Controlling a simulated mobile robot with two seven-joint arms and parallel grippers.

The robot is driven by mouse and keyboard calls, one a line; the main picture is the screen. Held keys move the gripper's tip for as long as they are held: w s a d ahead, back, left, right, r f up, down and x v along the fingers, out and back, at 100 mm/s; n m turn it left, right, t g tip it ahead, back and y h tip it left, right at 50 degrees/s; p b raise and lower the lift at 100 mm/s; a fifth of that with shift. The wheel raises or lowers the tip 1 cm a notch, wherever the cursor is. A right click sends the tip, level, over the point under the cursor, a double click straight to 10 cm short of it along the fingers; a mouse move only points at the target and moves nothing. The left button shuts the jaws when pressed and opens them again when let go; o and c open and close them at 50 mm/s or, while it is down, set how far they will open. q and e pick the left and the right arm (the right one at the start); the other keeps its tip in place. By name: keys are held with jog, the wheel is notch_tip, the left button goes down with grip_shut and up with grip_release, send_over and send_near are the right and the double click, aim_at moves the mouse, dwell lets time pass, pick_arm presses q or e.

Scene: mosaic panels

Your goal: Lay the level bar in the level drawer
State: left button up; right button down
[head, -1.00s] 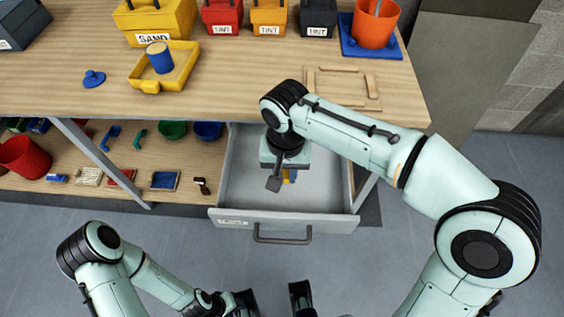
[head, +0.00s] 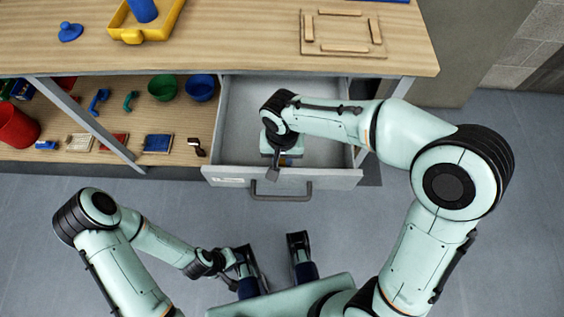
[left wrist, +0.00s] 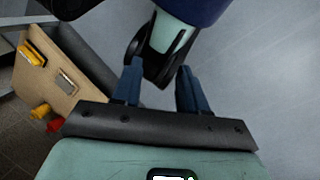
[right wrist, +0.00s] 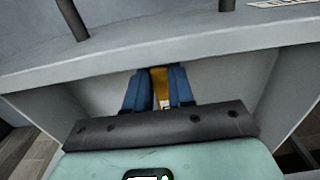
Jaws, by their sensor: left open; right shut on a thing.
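The level drawer (head: 235,125) stands pulled out under the bench, with a grey handle (head: 281,196) on its front; its front panel (right wrist: 150,42) also shows in the right wrist view. My right gripper (head: 283,160) points down over the drawer's inside near the front panel. In the right wrist view its blue fingers are shut on the level bar (right wrist: 160,84), a narrow yellow-orange piece. The bar's lower end and any contact with the drawer floor are hidden. My left gripper (left wrist: 158,86) is open and empty, away from the drawer and close to my base.
The bench top holds a wooden frame (head: 342,33), a yellow tray (head: 158,27) and a blue lid (head: 70,32). The lower shelf holds green (head: 162,87) and blue (head: 201,88) bowls and a red bucket (head: 17,127). A wooden-faced box (left wrist: 48,75) stands left in the left wrist view.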

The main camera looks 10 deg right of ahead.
pick_arm(q)
jog(key=shift+w+a+f+b, duration=0.3)
jog(key=shift+w+f, duration=0.25)
jog(key=shift+w, duration=0.2)
pick_arm(e)
jog(key=shift+f, duration=1.7)
pick_arm(q)
jog(key=shift+f+t, duration=0.1)
jog(key=shift+t, duration=0.2)
pick_arm(e)
jog(key=shift+f, duration=0.1)
jog(key=shift+f, duration=0.1)
jog(key=c, duration=1)
grip_release()
pick_arm(q)
jog(key=shift+w, duration=0.1)
pick_arm(e)
jog(key=shift+r, duration=0.5)
pick_arm(q)
jog(key=shift+g, duration=0.6)
jog(key=s+r+p, duration=0.1)
jog(key=s+d+r+p, duration=0.1)
jog(key=s+r+p, duration=0.1)
jog(key=shift+r, duration=0.2)
pick_arm(e)
notch_tip(320, 180, up, 12)
jog(key=shift+f, duration=0.25)
